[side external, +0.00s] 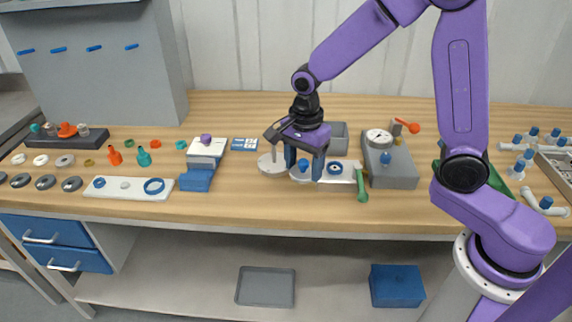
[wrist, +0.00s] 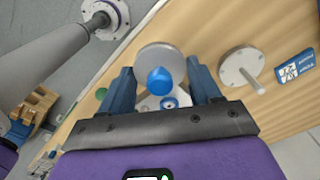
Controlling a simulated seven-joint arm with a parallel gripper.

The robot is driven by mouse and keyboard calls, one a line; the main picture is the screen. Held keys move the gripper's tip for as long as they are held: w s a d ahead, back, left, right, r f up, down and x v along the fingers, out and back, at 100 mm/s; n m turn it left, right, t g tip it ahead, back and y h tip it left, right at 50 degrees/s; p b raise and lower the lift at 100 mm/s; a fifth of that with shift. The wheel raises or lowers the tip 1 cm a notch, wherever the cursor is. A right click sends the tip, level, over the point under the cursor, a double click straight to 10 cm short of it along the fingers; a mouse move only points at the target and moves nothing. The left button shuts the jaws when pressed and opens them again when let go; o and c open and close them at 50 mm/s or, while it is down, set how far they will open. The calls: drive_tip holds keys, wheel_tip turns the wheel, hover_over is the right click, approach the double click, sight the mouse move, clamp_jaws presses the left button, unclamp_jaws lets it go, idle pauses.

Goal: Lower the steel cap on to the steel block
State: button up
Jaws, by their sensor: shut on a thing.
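The steel cap (wrist: 152,55) is a round grey disc with a blue knob (wrist: 158,80) on it. It sits between the fingertips of my gripper (wrist: 161,68), which is shut on it. In the side view my gripper (side external: 305,172) points down over the bench, with the blue knob (side external: 303,164) between its fingers. I cannot make out a separate steel block under the cap; the fingers and cap hide that spot. I cannot tell the gap below the cap.
A grey disc with a post (wrist: 239,67) stands close beside; it also shows in the side view (side external: 269,166). A white plate with a blue ring (side external: 346,174), a green-handled tool (side external: 361,184) and a grey gauge box (side external: 392,174) are right.

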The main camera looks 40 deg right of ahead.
drive_tip(key=shift+s+d+r, duration=0.15)
drive_tip(key=shift+s+r, duration=0.2)
drive_tip(key=shift+s, duration=0.25)
drive_tip(key=shift+s+d+r, duration=0.15)
drive_tip(key=shift+s+r, duration=0.2)
drive_tip(key=shift+s, duration=0.25)
drive_tip(key=shift+s+r, duration=0.1)
drive_tip(key=shift+r, duration=1.8)
drive_tip(key=w+d+f+m, duration=0.1)
drive_tip(key=d+f, duration=0.1)
drive_tip(key=d, duration=0.2)
drive_tip(key=w+d+f+m, duration=0.2)
drive_tip(key=d, duration=0.3)
drive_tip(key=w+d+f+m, duration=0.1)
drive_tip(key=w+d+f, duration=0.1)
drive_tip(key=d, duration=0.3)
drive_tip(key=shift+f, duration=0.35)
drive_tip(key=shift+d+f+m, duration=0.1)
drive_tip(key=shift+m, duration=0.2)
drive_tip(key=shift+f, duration=2.35)
drive_tip(key=o, duration=1.3)
drive_tip(key=shift+c, duration=0.2)
